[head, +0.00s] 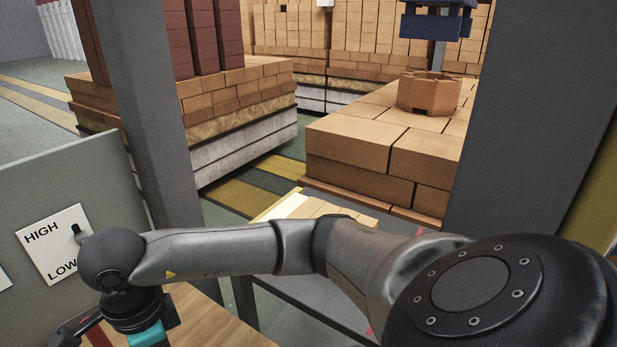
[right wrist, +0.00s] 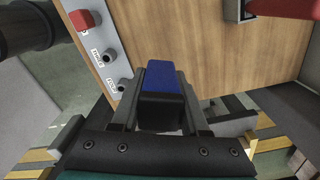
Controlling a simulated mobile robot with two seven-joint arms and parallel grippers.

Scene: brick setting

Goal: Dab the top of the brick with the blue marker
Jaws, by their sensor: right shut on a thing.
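In the right wrist view, my right gripper (right wrist: 160,100) is shut on a blue block-shaped thing with a dark end, which I take as the blue marker (right wrist: 165,76). It is held above or in front of a wood-grained surface. In the head view my right arm crosses from the right to the lower left, where part of the gripper shows at the bottom edge; the marker cannot be made out there. Several tan bricks (head: 320,207) lie behind the arm, partly hidden by it. I cannot tell which brick is meant. My left gripper is not in view.
A grey panel with a HIGH/LOW switch (head: 76,232) stands close to my arm at left. Grey posts (head: 150,110) and large brick stacks (head: 365,140) stand beyond.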

